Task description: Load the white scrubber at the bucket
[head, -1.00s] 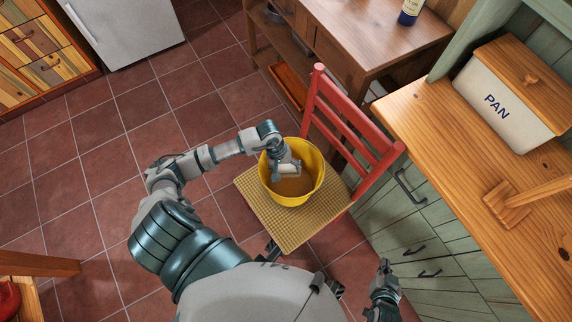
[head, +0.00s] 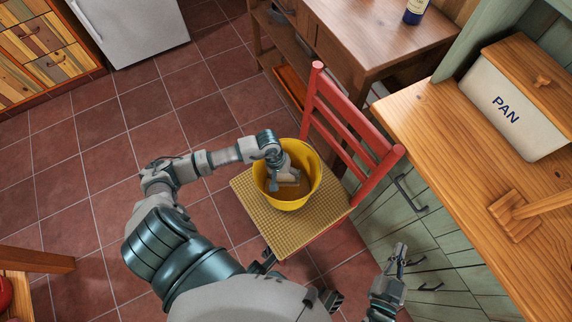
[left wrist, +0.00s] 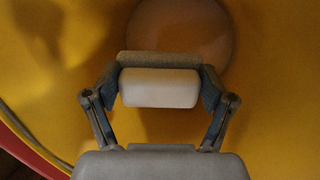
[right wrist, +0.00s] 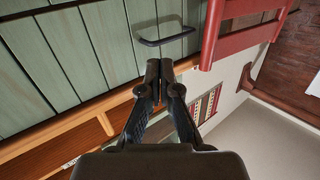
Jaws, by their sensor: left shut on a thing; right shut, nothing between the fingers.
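The yellow bucket (head: 309,186) stands on the woven seat (head: 257,218) of a red chair. My left gripper (head: 286,182) reaches down inside the bucket's rim.
The red chair's back (head: 345,130) rises just right of the bucket. A wooden counter (head: 450,130) with a PAN box (head: 510,110) stands at the right, above green drawers (head: 425,225). A brown table (head: 375,40) is behind. Tiled floor is open at left.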

